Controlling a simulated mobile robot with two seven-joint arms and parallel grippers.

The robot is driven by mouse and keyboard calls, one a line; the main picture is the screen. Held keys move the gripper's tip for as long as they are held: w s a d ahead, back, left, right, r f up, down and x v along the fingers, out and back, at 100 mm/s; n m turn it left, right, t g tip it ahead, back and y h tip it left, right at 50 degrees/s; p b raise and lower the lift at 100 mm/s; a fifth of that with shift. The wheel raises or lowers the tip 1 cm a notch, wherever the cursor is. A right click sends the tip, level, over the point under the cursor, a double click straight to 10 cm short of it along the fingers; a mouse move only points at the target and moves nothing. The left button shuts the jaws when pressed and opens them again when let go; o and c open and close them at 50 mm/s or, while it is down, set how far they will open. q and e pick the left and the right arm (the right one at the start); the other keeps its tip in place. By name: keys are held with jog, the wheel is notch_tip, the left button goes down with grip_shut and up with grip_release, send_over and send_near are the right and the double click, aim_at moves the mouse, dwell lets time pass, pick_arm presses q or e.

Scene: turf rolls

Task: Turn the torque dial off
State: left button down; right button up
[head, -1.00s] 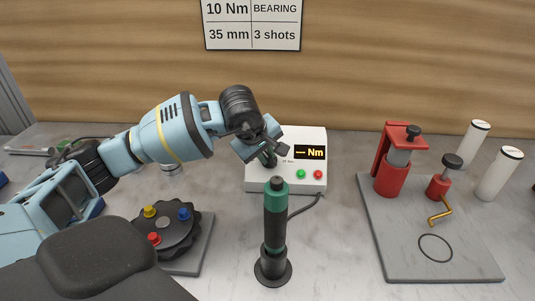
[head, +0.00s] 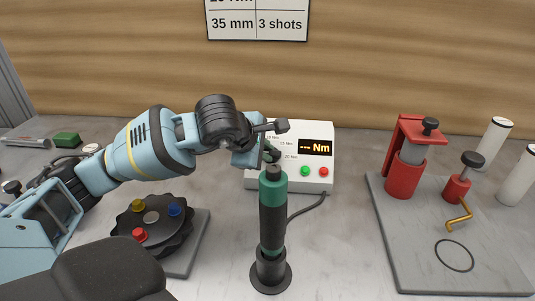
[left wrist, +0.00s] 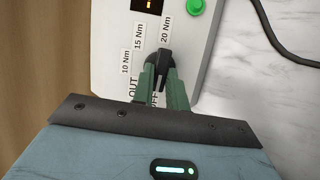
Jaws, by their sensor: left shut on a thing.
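The torque controller is a white box (head: 317,172) at the back wall, with an amber display (head: 316,147) reading "--- Nm" and green and red buttons. Its black torque dial (left wrist: 165,57) shows in the left wrist view, its narrow end toward the "20 Nm" label. Labels 10, 15 and 20 Nm stand around it; OUT and OFF labels are partly covered by the fingers. My left gripper (head: 270,152) is at the box's left front; its green fingers (left wrist: 163,78) are shut on the dial. In the head view my gripper hides the dial. My right gripper is not in view.
A green-and-black screwdriver (head: 273,215) stands upright in a holder before the box, close to my left gripper. A black round fixture (head: 152,220) with coloured knobs is at left. A grey board (head: 415,245) with red tools is at right.

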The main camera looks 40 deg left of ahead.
pick_arm(q)
jog(key=shift+n, duration=0.4)
jog(key=c, duration=1.4)
grip_release()
jog(key=v, duration=0.7)
jog(key=shift+s+r, duration=0.25)
jog(key=shift+s, duration=0.1)
jog(key=shift+d, duration=0.1)
